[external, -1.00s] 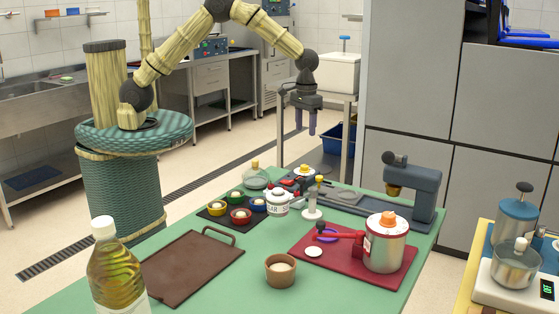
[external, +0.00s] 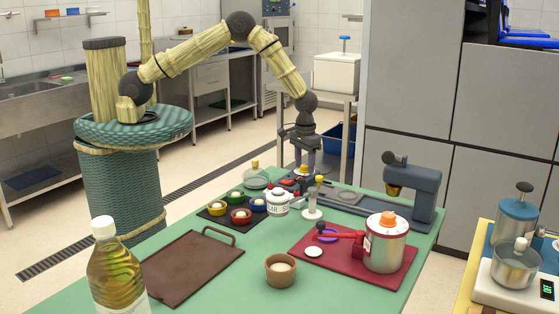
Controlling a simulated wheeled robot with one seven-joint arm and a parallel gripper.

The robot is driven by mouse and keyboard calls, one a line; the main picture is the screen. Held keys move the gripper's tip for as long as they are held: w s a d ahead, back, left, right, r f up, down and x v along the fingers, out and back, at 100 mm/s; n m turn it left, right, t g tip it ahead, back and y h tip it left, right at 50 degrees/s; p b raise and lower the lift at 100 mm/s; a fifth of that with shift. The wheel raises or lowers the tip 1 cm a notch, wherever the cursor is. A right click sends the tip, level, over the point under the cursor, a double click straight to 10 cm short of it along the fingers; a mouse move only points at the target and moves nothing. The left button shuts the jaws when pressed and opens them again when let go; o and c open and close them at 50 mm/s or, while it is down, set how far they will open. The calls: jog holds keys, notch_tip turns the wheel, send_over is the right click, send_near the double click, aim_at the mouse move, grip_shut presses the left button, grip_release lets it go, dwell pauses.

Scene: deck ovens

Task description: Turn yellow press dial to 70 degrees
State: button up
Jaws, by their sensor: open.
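A small yellow dial (external: 304,168) sits at the far edge of the green table, on a white round base beside dark and red parts. My gripper (external: 304,166) points down right above it, jaws open, with one finger on each side of the dial's top as seen here. I cannot tell if the fingers touch it. Any mark or angle reading on the dial is too small to see. A second yellow-topped piece stands on a white post (external: 313,205) just to the right and nearer.
A white sugar pot (external: 277,203), a glass flask (external: 255,177) and several small coloured bowls stand close by on the left. A blue-grey machine (external: 425,185) stands to the right. A red mat (external: 335,270) with a canister (external: 385,250) lies nearer.

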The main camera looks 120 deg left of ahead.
jog(key=c, duration=1)
jog(key=shift+o, duration=0.2)
jog(key=shift+m, duration=0.5)
jog(key=m, duration=0.2)
jog(key=shift+m+b, duration=0.3)
jog(key=shift+m, duration=0.1)
jog(key=m, duration=0.4)
jog(key=o, duration=1)
jog(key=shift+c, duration=0.2)
